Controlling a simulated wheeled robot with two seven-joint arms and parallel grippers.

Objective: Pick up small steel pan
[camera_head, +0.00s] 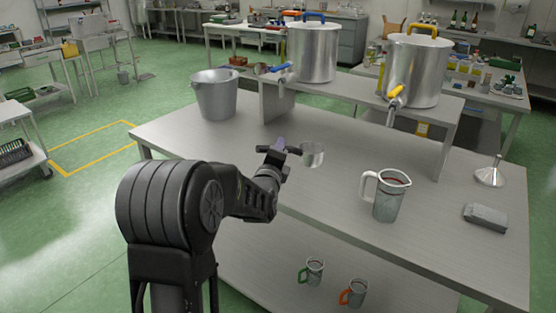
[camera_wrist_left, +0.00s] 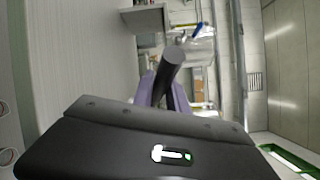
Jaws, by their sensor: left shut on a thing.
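The small steel pan (camera_head: 312,155) is a little round metal pan with a dark handle, over the left part of the steel table (camera_head: 200,145) in the head view. My left gripper (camera_head: 279,148) is shut on its handle, just left of the bowl. In the left wrist view the dark round handle (camera_wrist_left: 174,62) stands out between the purple fingers (camera_wrist_left: 156,90). I cannot tell whether the pan touches the table top. My right gripper is not in view.
A steel bucket (camera_head: 216,96) stands behind left. Two large tanks with taps, one blue (camera_head: 313,55) and one yellow (camera_head: 416,75), stand on a raised shelf. A jug (camera_head: 387,196), a funnel (camera_head: 490,173) and a grey block (camera_head: 486,217) are on the right. Mugs (camera_head: 314,272) stand below.

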